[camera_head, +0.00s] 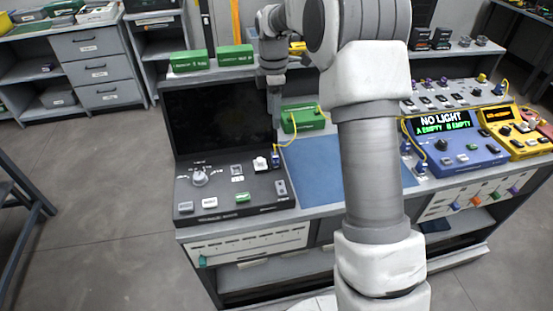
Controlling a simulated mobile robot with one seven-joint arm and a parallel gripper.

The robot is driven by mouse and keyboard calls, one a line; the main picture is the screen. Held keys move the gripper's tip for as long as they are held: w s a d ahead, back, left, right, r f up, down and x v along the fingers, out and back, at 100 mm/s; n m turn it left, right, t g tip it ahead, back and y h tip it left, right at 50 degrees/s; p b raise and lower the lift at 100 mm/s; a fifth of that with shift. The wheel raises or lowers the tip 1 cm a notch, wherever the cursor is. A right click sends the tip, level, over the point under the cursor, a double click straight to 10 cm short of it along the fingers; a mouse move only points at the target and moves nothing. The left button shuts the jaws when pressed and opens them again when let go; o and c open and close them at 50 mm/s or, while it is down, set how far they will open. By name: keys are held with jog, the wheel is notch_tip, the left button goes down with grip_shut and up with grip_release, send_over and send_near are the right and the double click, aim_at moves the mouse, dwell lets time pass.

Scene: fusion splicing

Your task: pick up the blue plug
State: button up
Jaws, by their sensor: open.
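A small blue plug (276,160) with a yellow cable stands at the right end of the dark console (235,197), beside a white-topped part. Other small blue plugs show near the blue device, one at its left side (406,146) and one lower (421,166); I cannot tell which one the task means. My gripper (275,122) points down above the first plug, apart from it, in front of the console's dark screen. It is open and looks empty; its fingers are small and hard to make out.
A green box (302,118) with a yellow cable sits just right of my gripper. A blue mat (312,170) lies clear between the console and my arm. The blue device (455,145) reads "NO LIGHT", with a yellow device (515,130) beside it. Green boxes (236,55) stand on the shelf behind.

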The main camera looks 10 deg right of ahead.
send_near(275, 155)
jog(key=f, duration=0.3)
jog(key=w+f, duration=0.1)
jog(key=f, duration=0.1)
jog(key=shift+a+f+b, duration=0.1)
jog(key=shift+f+b, duration=0.05)
jog(key=shift+b, duration=0.2)
jog(key=shift+s+f, duration=0.2)
jog(key=shift+f, duration=1.15)
jog(key=shift+s+f, duration=0.2)
jog(key=shift+f, duration=1.15)
grip_shut()
